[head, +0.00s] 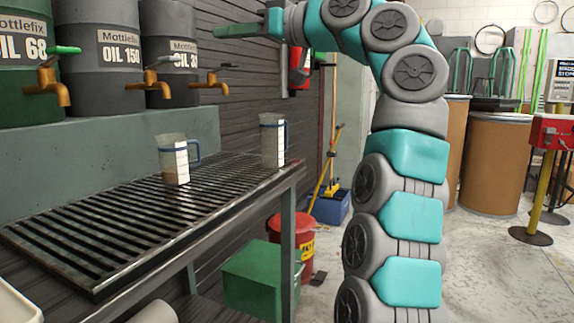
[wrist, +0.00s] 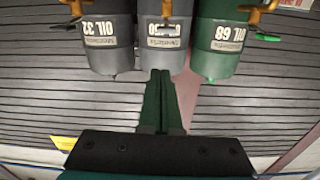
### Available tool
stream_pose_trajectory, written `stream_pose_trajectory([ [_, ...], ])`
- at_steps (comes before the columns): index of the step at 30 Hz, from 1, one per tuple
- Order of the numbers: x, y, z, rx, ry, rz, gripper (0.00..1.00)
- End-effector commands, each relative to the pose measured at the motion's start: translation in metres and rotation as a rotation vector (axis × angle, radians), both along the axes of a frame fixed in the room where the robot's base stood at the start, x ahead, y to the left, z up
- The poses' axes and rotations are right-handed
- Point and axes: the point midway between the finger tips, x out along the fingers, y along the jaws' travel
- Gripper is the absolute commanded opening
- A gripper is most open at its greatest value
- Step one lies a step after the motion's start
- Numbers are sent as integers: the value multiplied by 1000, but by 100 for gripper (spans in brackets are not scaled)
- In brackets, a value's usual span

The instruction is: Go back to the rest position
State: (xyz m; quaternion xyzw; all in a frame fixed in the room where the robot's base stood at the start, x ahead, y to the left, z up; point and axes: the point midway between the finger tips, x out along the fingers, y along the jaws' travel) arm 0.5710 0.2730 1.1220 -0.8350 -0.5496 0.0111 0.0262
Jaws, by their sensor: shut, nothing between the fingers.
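My gripper (head: 240,31) is at the top of the head view, held out to the left at the end of my raised teal and grey arm. Its fingers lie together with nothing between them. In the wrist view the closed dark green fingers (wrist: 160,103) point toward the oil drums. In the head view the gripper is high above the slatted bench and apart from the drums and taps.
A slatted metal bench (head: 110,225) carries two clear measuring jugs, one nearer (head: 174,160) and one at the back (head: 272,140). Oil drums (head: 100,50) with brass taps stand behind it. A green box (head: 255,280) and red bin (head: 290,235) stand on the floor.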

Motion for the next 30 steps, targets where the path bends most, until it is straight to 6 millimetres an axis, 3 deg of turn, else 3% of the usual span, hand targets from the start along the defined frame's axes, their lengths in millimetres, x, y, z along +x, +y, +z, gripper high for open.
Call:
stream_pose_trajectory([
  [4,14,-9,-8,-17,132,-26,0],
  [8,23,-13,-29,-50,262,-55,0],
  [14,25,-20,-75,-123,453,-109,0],
  [23,-3,-40,-165,-272,707,-221,0],
  [30,-50,-70,-250,-421,893,-329,0],
])
